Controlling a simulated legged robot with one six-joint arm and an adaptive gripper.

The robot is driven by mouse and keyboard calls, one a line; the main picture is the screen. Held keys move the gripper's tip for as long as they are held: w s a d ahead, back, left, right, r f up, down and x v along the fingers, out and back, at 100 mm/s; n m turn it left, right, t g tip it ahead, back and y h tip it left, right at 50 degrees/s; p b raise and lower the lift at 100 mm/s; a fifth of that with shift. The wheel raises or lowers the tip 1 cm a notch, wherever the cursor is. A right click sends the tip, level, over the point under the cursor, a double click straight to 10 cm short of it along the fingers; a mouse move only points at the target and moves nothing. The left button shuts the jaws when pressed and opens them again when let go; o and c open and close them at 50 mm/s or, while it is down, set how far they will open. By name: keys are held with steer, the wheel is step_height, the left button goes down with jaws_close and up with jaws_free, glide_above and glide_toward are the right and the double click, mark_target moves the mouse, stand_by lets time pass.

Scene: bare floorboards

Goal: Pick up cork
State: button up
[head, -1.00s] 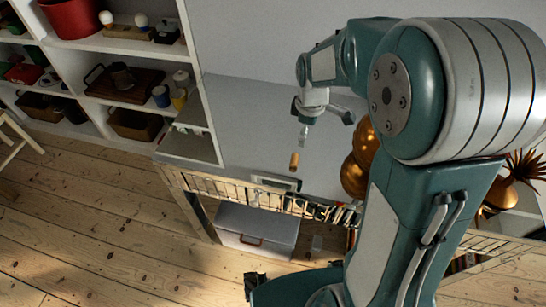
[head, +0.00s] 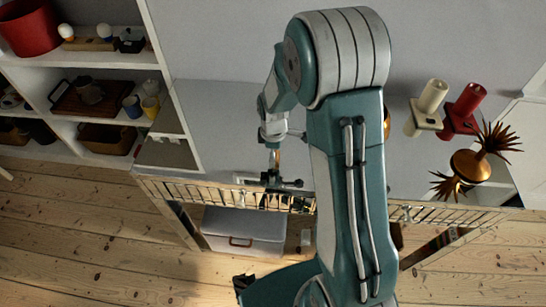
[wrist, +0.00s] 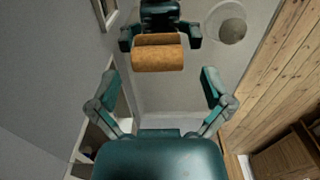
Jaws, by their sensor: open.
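The cork (wrist: 158,58) is a tan-brown cylinder lying crosswise at the upper middle of the wrist view. It shows small below my gripper in the head view (head: 277,158). My gripper (wrist: 160,76) is open, its two teal fingers spread to either side below the cork in the wrist view. The cork appears beyond the fingertips, not held. A dark teal thing with two side arms (wrist: 158,14) is right behind the cork; what it is I cannot tell. My gripper also shows in the head view (head: 273,135), partly blurred into the dark shape under it.
A grey surface with a slatted rail (head: 220,192) lies under the gripper. A grey box (head: 243,225) stands below it. White shelves (head: 100,50) hold pots and cups at left. Red and cream candles and a gold spiky ornament (head: 470,165) stand at right. Floorboards are clear at lower left.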

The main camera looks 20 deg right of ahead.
steer(key=shift+d+f, duration=0.3)
steer(key=shift+f, duration=0.15)
steer(key=shift+d, duration=0.35)
steer(key=shift+a, duration=0.45)
steer(key=c, duration=0.7)
steer(key=shift+d, duration=0.1)
steer(key=shift+c, duration=0.2)
steer(key=shift+d, duration=0.1)
